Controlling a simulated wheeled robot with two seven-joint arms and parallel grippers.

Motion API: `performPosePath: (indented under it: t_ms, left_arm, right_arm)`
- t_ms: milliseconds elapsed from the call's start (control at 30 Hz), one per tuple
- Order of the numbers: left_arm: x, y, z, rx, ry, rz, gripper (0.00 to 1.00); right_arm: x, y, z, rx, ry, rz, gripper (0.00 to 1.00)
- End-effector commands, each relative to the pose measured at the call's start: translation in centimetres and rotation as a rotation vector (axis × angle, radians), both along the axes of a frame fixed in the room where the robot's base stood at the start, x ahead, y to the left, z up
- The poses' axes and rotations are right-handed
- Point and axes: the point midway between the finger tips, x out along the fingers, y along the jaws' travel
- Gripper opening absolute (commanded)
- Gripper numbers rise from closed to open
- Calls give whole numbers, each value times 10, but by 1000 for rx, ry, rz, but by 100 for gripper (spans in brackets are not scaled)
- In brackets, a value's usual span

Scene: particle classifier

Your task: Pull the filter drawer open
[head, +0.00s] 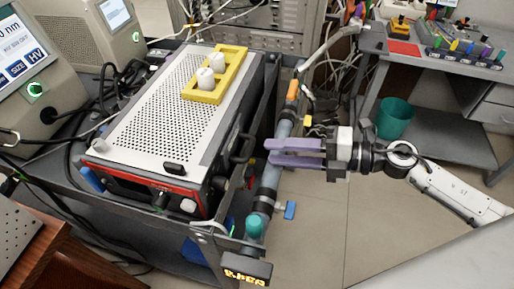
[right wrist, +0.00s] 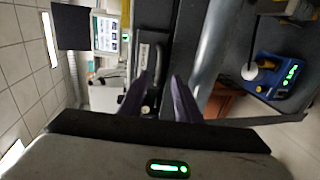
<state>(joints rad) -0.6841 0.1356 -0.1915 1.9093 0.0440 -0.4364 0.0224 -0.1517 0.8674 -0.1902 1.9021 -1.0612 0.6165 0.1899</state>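A metal instrument box (head: 165,115) with a perforated grey top and red front trim sits on the dark cart. A black handle (head: 241,149) stands out from its right side; it appears to belong to the drawer, whose outline I cannot make out. The drawer looks closed. My right gripper (head: 268,151) has purple fingers pointing left toward the handle, with a gap between it and them. In the right wrist view the fingers (right wrist: 160,92) are apart with nothing between them, and the handle (right wrist: 145,58) shows beyond them. My left gripper is not in view.
A grey vertical pipe (head: 268,185) with teal and orange fittings runs between the box and my right gripper, close to its fingertips. A yellow holder (head: 217,76) with white knobs lies on the box. A teal bin (head: 394,118) stands under the back-right bench. Floor at right is clear.

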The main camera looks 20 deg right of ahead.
Motion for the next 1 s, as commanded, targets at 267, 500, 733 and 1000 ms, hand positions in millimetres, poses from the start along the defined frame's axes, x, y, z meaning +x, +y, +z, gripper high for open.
performPosePath:
  t_ms: [267, 500, 733, 1000]
  left_arm:
    - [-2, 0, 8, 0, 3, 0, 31]
    - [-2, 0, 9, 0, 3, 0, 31]
    - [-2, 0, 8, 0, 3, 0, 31]
    - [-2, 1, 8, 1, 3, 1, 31]
  right_arm:
    - [26, 37, -8, 4, -1, -2, 30]
    - [31, 46, -12, 1, 0, -1, 30]
    - [31, 46, -12, 1, 0, -1, 25]
    - [31, 46, -12, 1, 0, -1, 0]
